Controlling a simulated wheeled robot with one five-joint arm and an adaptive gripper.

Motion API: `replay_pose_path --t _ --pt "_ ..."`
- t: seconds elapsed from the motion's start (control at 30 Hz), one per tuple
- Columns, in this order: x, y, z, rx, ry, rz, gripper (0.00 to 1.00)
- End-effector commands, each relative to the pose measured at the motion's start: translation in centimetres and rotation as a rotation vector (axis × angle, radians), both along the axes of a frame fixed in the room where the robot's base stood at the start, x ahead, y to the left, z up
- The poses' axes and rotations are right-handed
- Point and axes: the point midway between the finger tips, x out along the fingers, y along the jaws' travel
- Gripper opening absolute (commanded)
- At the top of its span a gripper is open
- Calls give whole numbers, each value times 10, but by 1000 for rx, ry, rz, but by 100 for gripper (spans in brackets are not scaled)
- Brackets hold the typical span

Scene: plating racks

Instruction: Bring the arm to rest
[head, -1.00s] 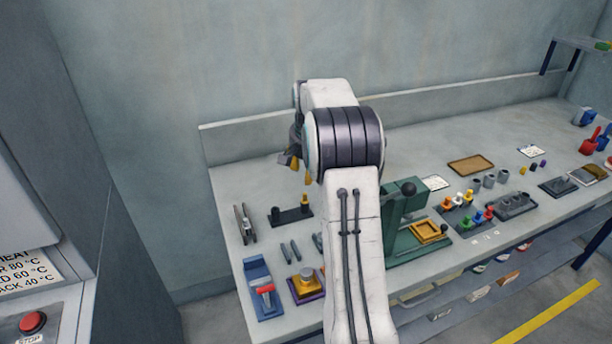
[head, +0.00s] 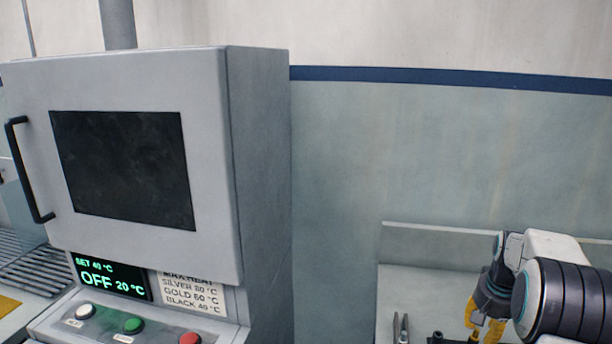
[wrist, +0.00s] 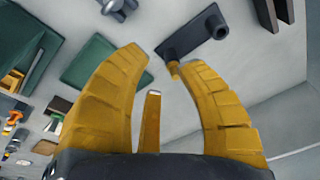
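My gripper (head: 484,330) shows at the lower right of the head view, with yellow fingers pointing down over the bench. In the wrist view my gripper (wrist: 165,62) has its yellow fingers spread apart with nothing between them, so it is open and empty. Beyond the fingertips a dark stand (wrist: 188,38) with a round post lies on the bench below. A small yellow piece (wrist: 174,70) at the stand's near end shows beside the right fingertip; I cannot tell any contact. My arm is bent at the right edge of the head view, partly cut off.
A grey oven-like cabinet (head: 255,150) with a dark window fills the left. Its display (head: 110,280) reads OFF, 20 °C, set 40 °C. Green (head: 133,325) and red (head: 190,339) buttons sit below. The bench (head: 430,285) is at lower right. A green plate (wrist: 103,62) shows in the wrist view.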

Motion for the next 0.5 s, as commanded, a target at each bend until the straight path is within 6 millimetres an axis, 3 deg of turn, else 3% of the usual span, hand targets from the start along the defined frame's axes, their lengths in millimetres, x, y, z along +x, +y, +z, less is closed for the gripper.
replay_pose_path --t 0.07,0.2,0.5 --pt "-24 13 -21 30 68 46 34" --pt "-71 39 -30 66 144 124 34" --pt "-174 129 0 78 192 312 34"
